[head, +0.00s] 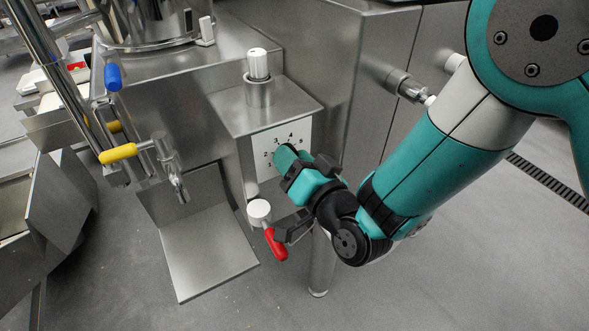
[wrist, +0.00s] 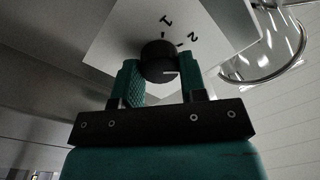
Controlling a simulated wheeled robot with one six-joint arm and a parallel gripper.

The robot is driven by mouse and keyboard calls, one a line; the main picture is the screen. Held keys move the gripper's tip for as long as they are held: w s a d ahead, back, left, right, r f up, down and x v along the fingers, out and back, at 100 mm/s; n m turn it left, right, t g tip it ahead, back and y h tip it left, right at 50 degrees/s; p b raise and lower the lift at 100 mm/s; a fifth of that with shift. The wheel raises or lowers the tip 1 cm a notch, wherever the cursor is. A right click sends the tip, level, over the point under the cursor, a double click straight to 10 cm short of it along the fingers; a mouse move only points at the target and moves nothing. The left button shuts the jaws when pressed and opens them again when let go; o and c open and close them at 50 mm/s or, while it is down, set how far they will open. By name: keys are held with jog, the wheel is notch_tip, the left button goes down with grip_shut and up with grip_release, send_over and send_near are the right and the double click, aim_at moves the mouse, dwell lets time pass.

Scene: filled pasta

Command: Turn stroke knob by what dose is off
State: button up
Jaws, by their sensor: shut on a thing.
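The stroke knob (wrist: 159,62) is a round black knob with a light pointer line, seen in the wrist view. It sits on a white dial plate (wrist: 110,32) with black numbers; 1 and 2 show there. In the head view the dial plate (head: 262,170) shows 2, 3 and 4, and my arm hides the knob. My gripper (wrist: 160,80) is shut on the knob, with one teal finger on each side of it. In the head view my gripper (head: 290,160) reaches the plate from the right. In the wrist view the pointer line lies toward the right-hand finger.
A white-topped knob (head: 258,65) stands on the steel box above the dial. A red-handled lever (head: 275,244) is just below my gripper. A yellow-handled valve (head: 120,153) and a steel tray (head: 208,250) are to the left. The floor at the lower right is clear.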

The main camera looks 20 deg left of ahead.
jog(key=shift+f+m+b, duration=0.1)
jog(key=shift+m+b, duration=0.35)
jog(key=shift+m, duration=1.15)
jog(key=o, duration=0.9)
